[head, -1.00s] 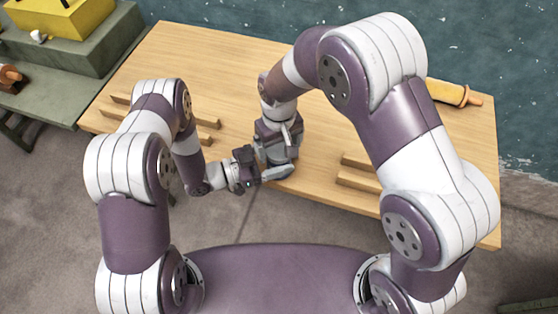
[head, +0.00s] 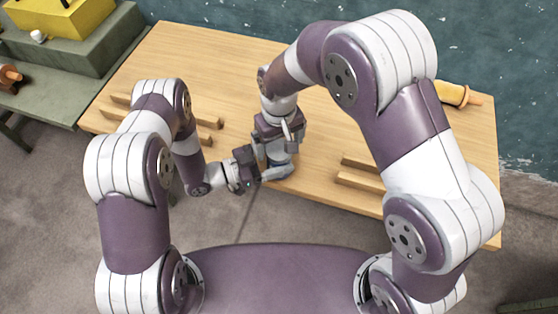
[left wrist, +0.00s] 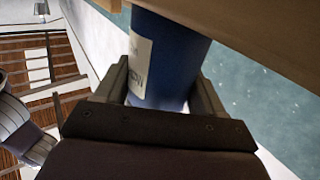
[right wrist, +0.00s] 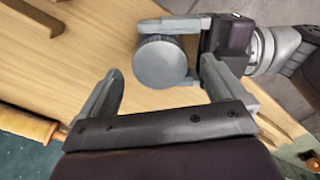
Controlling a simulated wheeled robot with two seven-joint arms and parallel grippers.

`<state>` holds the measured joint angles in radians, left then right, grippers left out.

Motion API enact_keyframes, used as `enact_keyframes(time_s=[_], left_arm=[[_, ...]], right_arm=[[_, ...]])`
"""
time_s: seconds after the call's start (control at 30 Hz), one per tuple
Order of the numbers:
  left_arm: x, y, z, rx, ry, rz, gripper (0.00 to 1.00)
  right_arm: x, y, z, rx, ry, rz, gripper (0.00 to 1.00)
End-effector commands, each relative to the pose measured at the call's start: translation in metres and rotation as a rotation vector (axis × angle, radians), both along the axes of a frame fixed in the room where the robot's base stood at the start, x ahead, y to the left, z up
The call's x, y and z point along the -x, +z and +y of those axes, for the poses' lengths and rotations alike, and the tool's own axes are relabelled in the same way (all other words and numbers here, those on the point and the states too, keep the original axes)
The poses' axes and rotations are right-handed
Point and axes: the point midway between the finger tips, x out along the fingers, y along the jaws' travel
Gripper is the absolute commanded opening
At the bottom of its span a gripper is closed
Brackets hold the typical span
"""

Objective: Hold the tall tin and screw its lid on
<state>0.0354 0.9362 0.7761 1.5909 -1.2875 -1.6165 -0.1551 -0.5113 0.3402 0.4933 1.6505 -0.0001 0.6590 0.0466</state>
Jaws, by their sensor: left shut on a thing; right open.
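The tall tin (left wrist: 172,60) is blue with a white label; it stands between the fingers of my left gripper (left wrist: 160,92), which is shut on it. In the head view my left gripper (head: 268,172) holds it at the table's near edge. A round grey lid (right wrist: 162,62) covers the tin's top in the right wrist view, with the left fingers on either side below. Whether it is fully seated cannot be told. My right gripper (right wrist: 160,88) is open, its fingers spread apart over the lid, not touching it as far as I see.
The wooden table (head: 215,75) carries low wooden strips at left (head: 205,137) and right (head: 358,180). A yellow cylinder with wooden ends (head: 452,94) lies at the right edge. A grey-green bench with a yellow box (head: 60,20) stands at left. The table's far middle is clear.

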Motion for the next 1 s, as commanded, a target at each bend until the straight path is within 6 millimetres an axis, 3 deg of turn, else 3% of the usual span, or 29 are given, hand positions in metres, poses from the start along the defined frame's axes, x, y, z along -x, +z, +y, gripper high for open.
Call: enact_keyframes(time_s=[0.2,0.4,0.6,0.87,0.9,0.97,1.0], left_arm=[[0.000,0.000,0.000,0.000,0.001,0.000,0.00],[0.000,0.000,0.000,0.000,0.000,0.000,0.00],[0.000,0.000,0.000,0.000,0.000,0.000,0.00],[0.000,0.000,0.000,0.000,0.000,0.000,0.00],[0.000,0.000,0.000,0.000,0.000,0.000,0.78],[0.000,0.000,0.000,0.000,0.000,0.000,0.98],[0.000,0.000,0.000,0.000,0.000,0.000,0.98]], right_arm=[[-0.001,0.051,0.000,-0.003,0.000,-0.005,0.97],[-0.001,0.088,0.000,-0.002,0.000,-0.004,0.97],[0.000,0.103,0.000,-0.001,0.000,-0.002,0.97],[0.000,0.104,0.000,0.000,0.000,-0.001,0.97],[0.000,0.104,0.000,0.000,0.000,-0.001,0.97],[0.000,0.104,0.000,0.000,0.000,-0.001,0.97],[0.000,0.104,0.000,0.000,0.000,-0.001,0.97]])
